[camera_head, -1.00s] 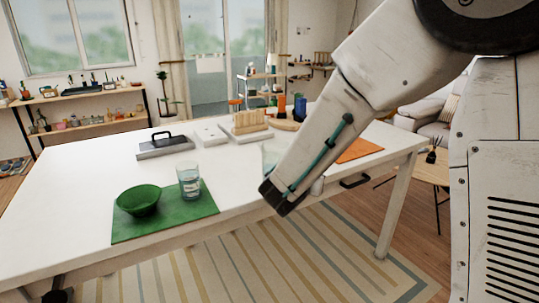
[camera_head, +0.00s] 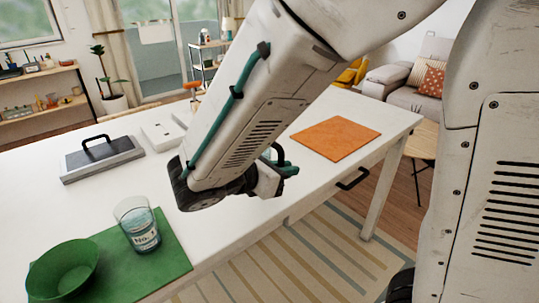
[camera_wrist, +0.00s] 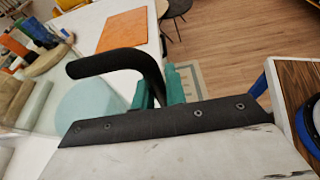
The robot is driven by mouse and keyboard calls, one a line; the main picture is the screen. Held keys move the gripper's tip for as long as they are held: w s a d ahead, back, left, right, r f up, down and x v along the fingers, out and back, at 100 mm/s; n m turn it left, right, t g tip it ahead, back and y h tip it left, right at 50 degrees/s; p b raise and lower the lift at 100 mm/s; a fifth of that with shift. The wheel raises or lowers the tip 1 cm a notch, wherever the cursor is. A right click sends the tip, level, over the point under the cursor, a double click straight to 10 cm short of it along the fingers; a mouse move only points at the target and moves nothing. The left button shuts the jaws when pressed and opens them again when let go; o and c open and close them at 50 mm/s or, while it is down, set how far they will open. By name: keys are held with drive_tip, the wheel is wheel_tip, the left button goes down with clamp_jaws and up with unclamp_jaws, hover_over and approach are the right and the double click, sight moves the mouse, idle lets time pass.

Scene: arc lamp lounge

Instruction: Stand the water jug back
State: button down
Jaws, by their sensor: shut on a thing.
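My gripper (camera_head: 280,168) is over the table's near side, partly behind my own arm. In the wrist view its teal fingers (camera_wrist: 158,90) are shut on the black curved handle of the water jug (camera_wrist: 115,65). The jug looks clear, with a pale blue-green round area (camera_wrist: 92,108) inside or beneath it. My arm hides the jug in the head view. Whether its base touches the table, I cannot tell. An orange mat (camera_head: 335,138) lies flat and bare to the right of my gripper; it also shows in the wrist view (camera_wrist: 123,29).
The white table (camera_head: 255,215) carries a green mat (camera_head: 178,243) with a green bowl (camera_head: 63,268) and a clear glass (camera_head: 138,225) at the left front. A grey block with a black handle (camera_head: 102,158) stands farther back. The right end around the orange mat is clear.

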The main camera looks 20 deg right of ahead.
drive_tip(key=w+d+f, duration=0.2)
drive_tip(key=w, duration=0.4)
drive_tip(key=w+d+f, duration=0.2)
drive_tip(key=w+d, duration=0.1)
drive_tip(key=w, duration=0.3)
drive_tip(key=shift+w+f, duration=0.35)
drive_tip(key=shift+w, duration=0.05)
drive_tip(key=shift+d+f, duration=0.1)
drive_tip(key=shift+f, duration=0.05)
drive_tip(key=c, duration=1.4)
unclamp_jaws()
drive_tip(key=shift+c, duration=0.2)
